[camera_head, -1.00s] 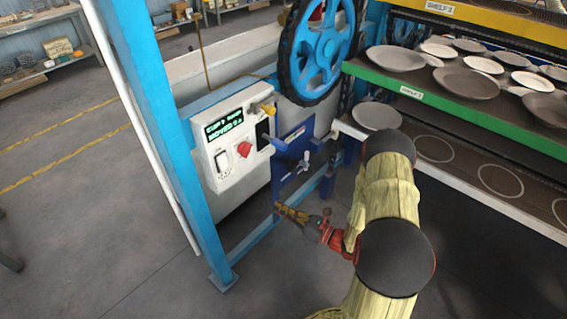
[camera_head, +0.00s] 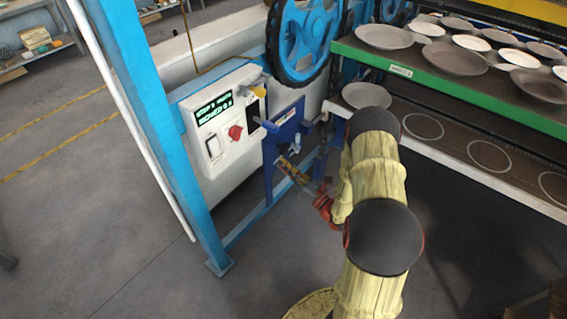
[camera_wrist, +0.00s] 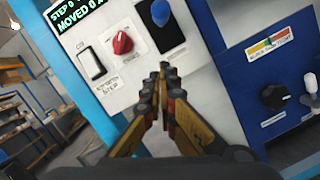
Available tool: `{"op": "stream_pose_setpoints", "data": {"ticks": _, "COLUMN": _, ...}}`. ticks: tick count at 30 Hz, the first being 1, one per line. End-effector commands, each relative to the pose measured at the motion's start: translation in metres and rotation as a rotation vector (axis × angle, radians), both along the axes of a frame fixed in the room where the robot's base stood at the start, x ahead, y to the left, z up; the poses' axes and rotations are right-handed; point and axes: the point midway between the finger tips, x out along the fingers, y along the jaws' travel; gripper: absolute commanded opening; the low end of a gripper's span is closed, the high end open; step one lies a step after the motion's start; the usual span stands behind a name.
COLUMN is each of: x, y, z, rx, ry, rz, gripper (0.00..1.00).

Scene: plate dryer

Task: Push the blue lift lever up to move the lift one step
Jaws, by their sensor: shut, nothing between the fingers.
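The blue lift lever (camera_head: 269,126) sticks out from a black slotted plate on the white control box (camera_head: 222,150). In the wrist view its rounded blue knob (camera_wrist: 161,13) is at the top, above my fingertips. My gripper (camera_head: 281,161) is shut and empty, with yellow-black fingers pointing at the box from below the lever. In the wrist view the closed fingertips (camera_wrist: 163,68) lie just below the black plate (camera_wrist: 168,37), apart from the knob in the picture. The exact depth gap cannot be told.
A red knob (camera_wrist: 122,42) and a white rocker switch (camera_wrist: 91,63) sit left of the lever. A blue panel (camera_wrist: 245,70) with a gauge and black knob (camera_wrist: 274,97) is at right. Plate shelves (camera_head: 440,70) stand to the right; a blue post (camera_head: 155,130) at left.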

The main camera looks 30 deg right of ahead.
Motion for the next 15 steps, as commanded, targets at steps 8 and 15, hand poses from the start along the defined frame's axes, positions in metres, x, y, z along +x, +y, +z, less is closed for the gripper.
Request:
{"op": "stream_pose_setpoints", "data": {"ticks": 8, "x": 0.053, "y": 0.014, "z": 0.009, "rx": -0.002, "ry": -0.002, "rz": 0.003, "gripper": 0.00}}
{"op": "stream_pose_setpoints", "data": {"ticks": 15, "x": 0.075, "y": 0.008, "z": 0.032, "rx": -0.002, "ry": -0.003, "rz": -0.002, "gripper": 0.00}}
